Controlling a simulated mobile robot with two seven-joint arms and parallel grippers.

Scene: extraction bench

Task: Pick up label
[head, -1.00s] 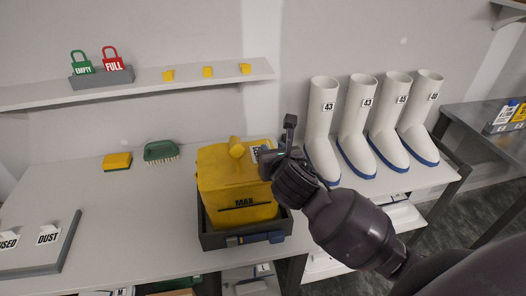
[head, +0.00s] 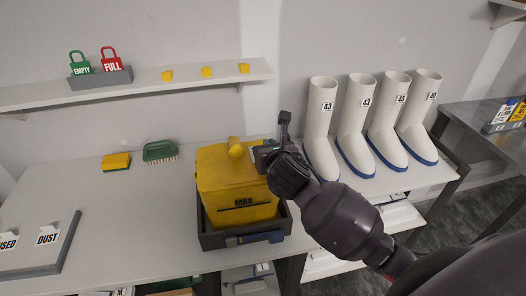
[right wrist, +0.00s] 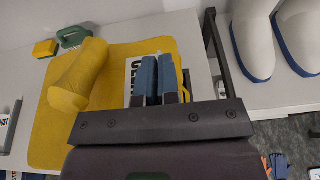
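A white label (right wrist: 131,72) with large dark lettering is beside the twisted neck of the yellow bag (right wrist: 50,137) in the right wrist view. My right gripper (right wrist: 158,62) is over the label, its two blue-padded fingers close together and covering part of it. I cannot tell whether the label is between the fingers or just behind them. In the head view my right gripper (head: 268,152) is at the upper right of the yellow bag (head: 235,187) and hides the label. My left gripper is not in view.
The bag, marked MAX, stands in a dark tray (head: 217,240) on the bench (head: 140,225). White boots (head: 319,120) stand close on the right. A green brush (head: 160,151) and yellow sponge (head: 117,161) lie left. A wall shelf (head: 220,74) is above.

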